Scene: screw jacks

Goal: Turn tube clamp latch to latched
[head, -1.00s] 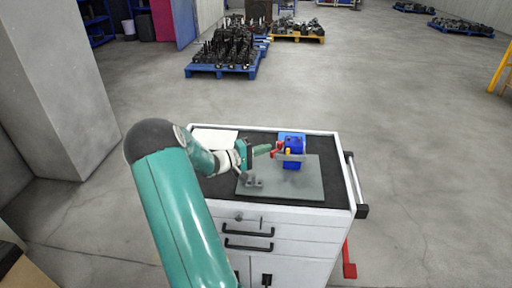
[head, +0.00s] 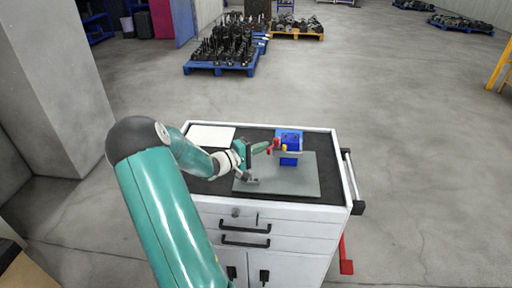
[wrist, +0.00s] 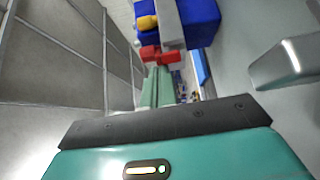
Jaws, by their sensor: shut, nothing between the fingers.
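The blue tube clamp block (head: 291,141) stands upright on the grey plate (head: 300,185) on the cabinet top. In the wrist view the blue block (wrist: 203,22) is at the top, with a grey bar (wrist: 168,22) along it and a yellow knob (wrist: 147,22) beside the bar. The yellow part also shows in the head view (head: 284,149). My gripper (head: 262,147) is shut and empty, left of the block. Red pieces (wrist: 150,53) lie at the ends of its green fingers; I cannot tell whether they touch.
The white cabinet (head: 290,215) has a dark top with a white sheet (head: 211,136) at its back left. A grey metal piece (wrist: 288,62) is at the right of the wrist view. Loaded pallets (head: 222,68) stand far behind on open floor.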

